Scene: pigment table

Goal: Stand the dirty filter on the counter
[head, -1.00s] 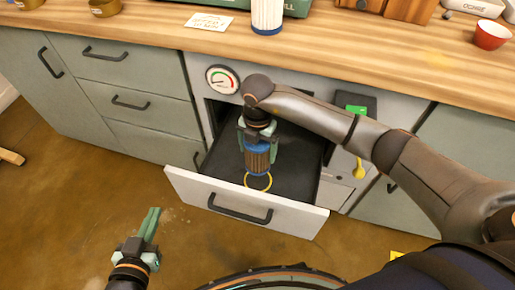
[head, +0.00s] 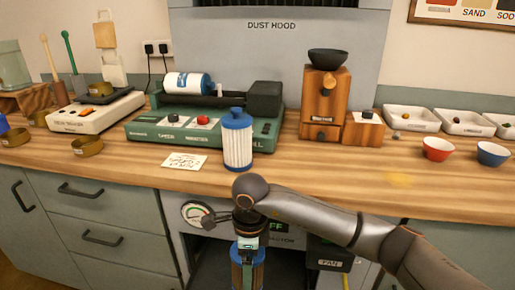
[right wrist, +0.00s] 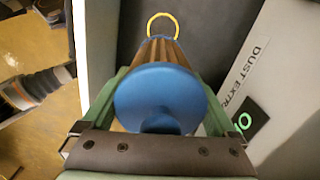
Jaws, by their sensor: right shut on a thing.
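My right gripper (head: 248,246) is shut on the dirty filter (head: 247,274), which has brown pleats and blue ends. It hangs upright in front of the cabinet, below the counter's front edge. In the right wrist view, the filter's blue end (right wrist: 160,98) faces the camera between the green fingers. The wooden counter (head: 330,185) is above and behind it. A clean white filter (head: 238,146) with a blue cap stands on the counter near its front edge. My left gripper is not in the head view.
A paper note (head: 184,161) lies in front. A wooden grinder (head: 323,105), a red bowl (head: 437,149) and a blue bowl (head: 492,154) stand to the right. Counter right of the standing filter is clear.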

